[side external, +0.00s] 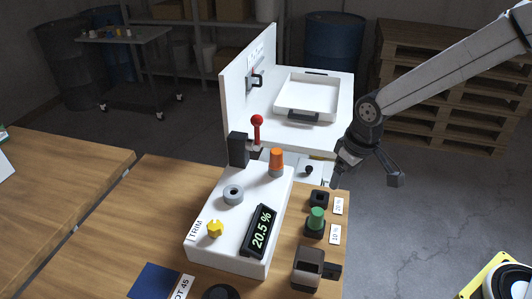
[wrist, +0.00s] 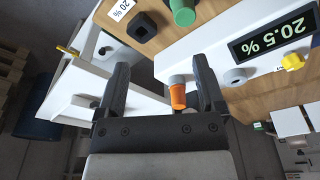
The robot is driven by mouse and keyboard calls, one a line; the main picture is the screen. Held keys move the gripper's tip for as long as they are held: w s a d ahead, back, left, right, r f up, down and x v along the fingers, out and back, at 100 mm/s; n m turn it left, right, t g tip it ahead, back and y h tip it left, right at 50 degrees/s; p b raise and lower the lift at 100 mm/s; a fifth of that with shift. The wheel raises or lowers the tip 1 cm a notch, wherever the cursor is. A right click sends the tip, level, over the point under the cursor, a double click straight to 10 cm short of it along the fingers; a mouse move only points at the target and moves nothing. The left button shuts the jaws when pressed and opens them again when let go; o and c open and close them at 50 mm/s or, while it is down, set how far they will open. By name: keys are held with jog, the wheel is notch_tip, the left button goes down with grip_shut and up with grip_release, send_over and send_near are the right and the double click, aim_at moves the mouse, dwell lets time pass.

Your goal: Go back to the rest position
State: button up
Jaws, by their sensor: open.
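My gripper (side external: 333,182) is open, with nothing between its fingers, above the right rear of the white console (side external: 222,247). Its two dark fingers (wrist: 161,65) also show in the wrist view. The console carries a display (side external: 261,231) reading 20.5 %, a yellow TRIM knob (side external: 215,229), a grey ring (side external: 233,194) and an orange cylinder (side external: 276,161) on a grey base. A green cylinder (side external: 316,218) stands in a black holder by the 10 % label. The black holder (side external: 319,199) by the 20 % label looks empty. A red-knobbed lever (side external: 257,120) stands behind the console.
A white cabinet with an open tray (side external: 307,97) and an upright panel (side external: 251,85) stands behind. A brown-grey box (side external: 308,268) and a blue square (side external: 155,281) lie near the front. Pallets (side external: 430,80) stand at right. Left of the console, the wooden table (side external: 150,205) is clear.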

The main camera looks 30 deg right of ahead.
jog(key=s+d+f+m, duration=0.1)
jog(key=s+d+m, duration=0.1)
jog(key=s+d, duration=0.4)
jog(key=s, duration=0.3)
jog(key=shift+d+f+t, duration=0.3)
jog(key=shift+d+f, duration=0.05)
jog(key=shift+d, duration=0.05)
